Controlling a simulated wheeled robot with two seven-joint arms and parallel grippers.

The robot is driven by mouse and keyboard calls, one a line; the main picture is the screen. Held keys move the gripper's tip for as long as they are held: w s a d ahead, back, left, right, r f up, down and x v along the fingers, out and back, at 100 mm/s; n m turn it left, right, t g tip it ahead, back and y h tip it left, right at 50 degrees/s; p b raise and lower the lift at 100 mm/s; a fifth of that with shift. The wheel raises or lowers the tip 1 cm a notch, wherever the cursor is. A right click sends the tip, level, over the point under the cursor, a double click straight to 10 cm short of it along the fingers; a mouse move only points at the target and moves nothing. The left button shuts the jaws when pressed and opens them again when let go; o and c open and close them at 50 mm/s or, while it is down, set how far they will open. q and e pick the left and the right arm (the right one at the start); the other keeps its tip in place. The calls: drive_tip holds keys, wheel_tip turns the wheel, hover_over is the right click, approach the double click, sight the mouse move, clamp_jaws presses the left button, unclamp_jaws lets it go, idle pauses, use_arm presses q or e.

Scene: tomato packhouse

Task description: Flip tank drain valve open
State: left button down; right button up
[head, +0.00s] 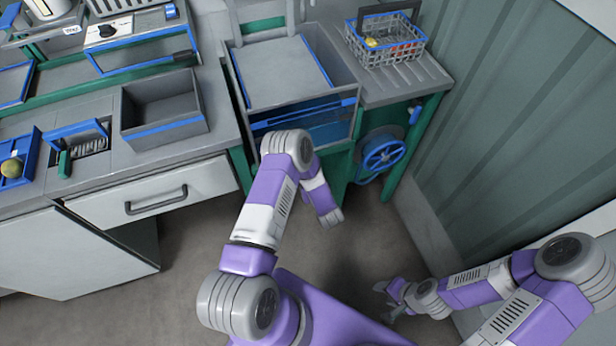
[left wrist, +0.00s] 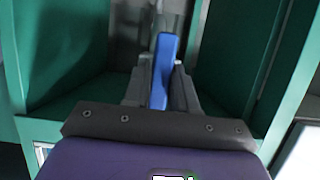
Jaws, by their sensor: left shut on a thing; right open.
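A blue lever (left wrist: 166,46), the drain valve's handle, stands nearly upright in the left wrist view, leaning slightly. My left gripper (left wrist: 160,80) is shut on it, a finger on each side. Behind the lever is a grey, blurred metal part between green panels; the valve body is not clear. In the head view my left arm reaches in front of the tank (head: 350,72), and its fingers and the lever are hidden there. My right gripper (head: 390,300) is open and empty, low over the floor at the lower right.
A blue handwheel (head: 384,155) sits on the green frame right of the tank. A wire basket (head: 386,50) stands on the ribbed board above. A grey bin (head: 165,128) is on the left counter, over a drawer (head: 150,198). A green wall (head: 500,130) bounds the right side.

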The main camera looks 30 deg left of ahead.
use_arm(q)
drive_tip(key=c, duration=1)
unclamp_jaws()
drive_tip(key=shift+s+d, duration=0.1)
drive_tip(key=p+v, duration=0.2)
drive_tip(key=v, duration=0.5)
drive_tip(key=shift+s+d+r, duration=0.1)
drive_tip(key=shift+r, duration=0.05)
